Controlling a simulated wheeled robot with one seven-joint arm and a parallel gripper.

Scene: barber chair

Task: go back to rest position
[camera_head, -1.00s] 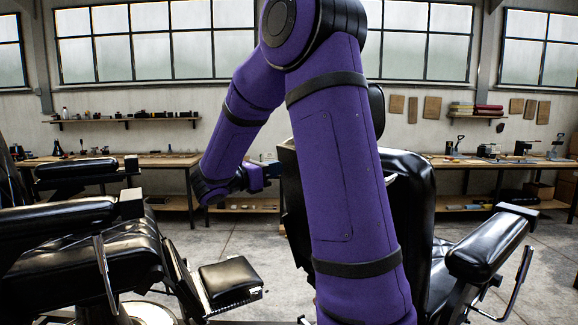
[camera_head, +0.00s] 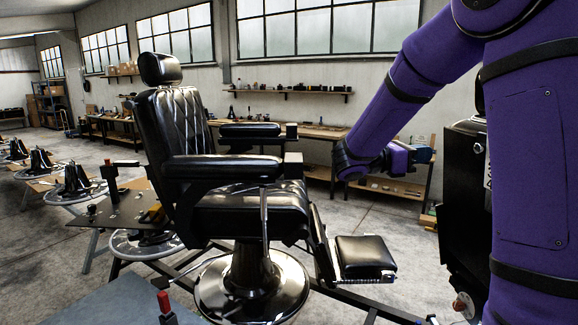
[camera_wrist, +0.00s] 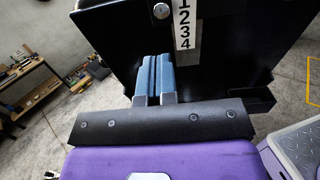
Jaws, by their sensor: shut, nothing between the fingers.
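My gripper (camera_wrist: 153,78) shows in the wrist view as two blue fingers side by side, shut and empty. They point at a black panel (camera_wrist: 108,45) with a "1234" label (camera_wrist: 184,25); I cannot tell whether they touch it. In the head view my purple arm fills the right side, bent at the elbow, and the gripper (camera_head: 424,155) is small beyond the wrist, near the panel's left side.
A black barber chair (camera_head: 180,115) with a chrome base (camera_head: 252,290) and footrest (camera_head: 364,252) stands left of my arm. A wooden workbench (camera_head: 325,132) runs along the back wall. Grey floor (camera_head: 390,215) is clear between footrest and bench. Metal-topped stands are at the left.

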